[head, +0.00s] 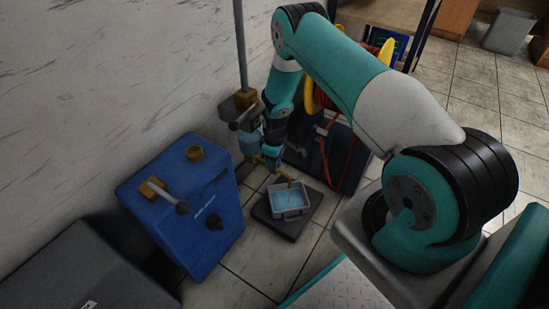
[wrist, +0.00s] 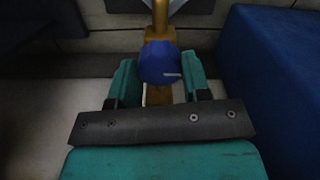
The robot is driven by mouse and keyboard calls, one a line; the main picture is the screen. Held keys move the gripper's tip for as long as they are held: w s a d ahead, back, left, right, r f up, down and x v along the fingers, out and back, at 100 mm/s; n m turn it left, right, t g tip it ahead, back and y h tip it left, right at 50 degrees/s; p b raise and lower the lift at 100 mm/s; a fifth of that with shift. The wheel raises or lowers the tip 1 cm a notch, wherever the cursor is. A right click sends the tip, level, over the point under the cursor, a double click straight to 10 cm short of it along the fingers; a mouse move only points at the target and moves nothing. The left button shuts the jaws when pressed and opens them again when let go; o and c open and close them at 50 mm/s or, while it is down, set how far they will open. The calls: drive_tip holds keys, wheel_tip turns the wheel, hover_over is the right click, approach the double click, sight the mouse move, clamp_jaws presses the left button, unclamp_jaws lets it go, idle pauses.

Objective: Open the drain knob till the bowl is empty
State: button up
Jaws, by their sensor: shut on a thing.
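The drain knob (wrist: 161,62) is a round blue knob in the wrist view, in front of a vertical brass pipe (wrist: 160,16). My gripper (wrist: 160,82) has a teal finger on each side of the knob and is shut on it. In the head view my gripper (head: 270,158) is low beside the wall-side stand, and the knob is hard to make out. A pale bluish bowl (head: 248,143) sits on the stand just left of my gripper, partly hidden by my arm. How much liquid it holds cannot be seen.
A clear square container (head: 291,211) with light blue liquid stands on a dark floor plate (head: 279,227) below the brass outlet. A blue machine (head: 215,240) with a lever stands at left. A dark case (head: 345,160) with red cable is behind my gripper.

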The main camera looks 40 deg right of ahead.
idle(0.3)
drive_tip(key=o, duration=0.9)
wheel_tip(320, 180, up, 17)
drive_tip(key=p, duration=0.6)
drive_tip(key=shift+r, duration=0.2)
